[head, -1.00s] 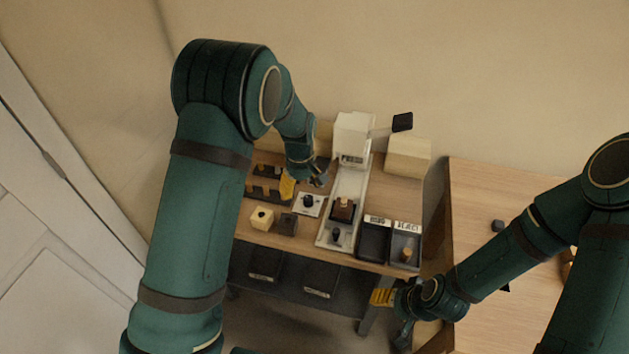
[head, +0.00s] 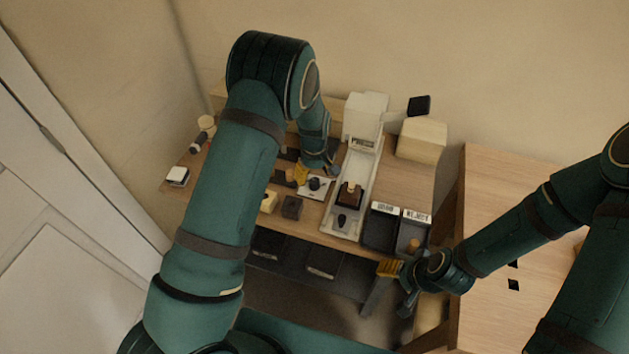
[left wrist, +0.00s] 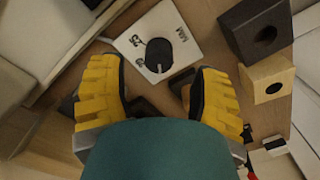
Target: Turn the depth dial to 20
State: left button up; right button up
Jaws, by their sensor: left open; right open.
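The depth dial is a black round knob on a white square plate (head: 327,194) on the bench, left of the white machine. In the left wrist view the knob (left wrist: 158,54) lies just beyond my fingertips, and the plate (left wrist: 182,20) bears "MM" and a number that looks like 25. My left gripper (head: 317,172) is open close above the dial's far side in the head view. In the left wrist view its yellow-padded fingers (left wrist: 157,85) are spread with nothing between them. My right gripper (head: 396,284) is open and empty off the bench's front right corner.
The white machine (head: 366,118) has a long pale base with a dark block (head: 350,193) on it. Dark labelled trays (head: 380,232) stand to its right. A dark block with a hole (head: 292,207) and a pale one (head: 269,201) sit close by the dial.

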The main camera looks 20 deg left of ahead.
aim_at(314, 180)
pick_arm(q)
jog(key=shift+f, duration=1.75)
grip_shut()
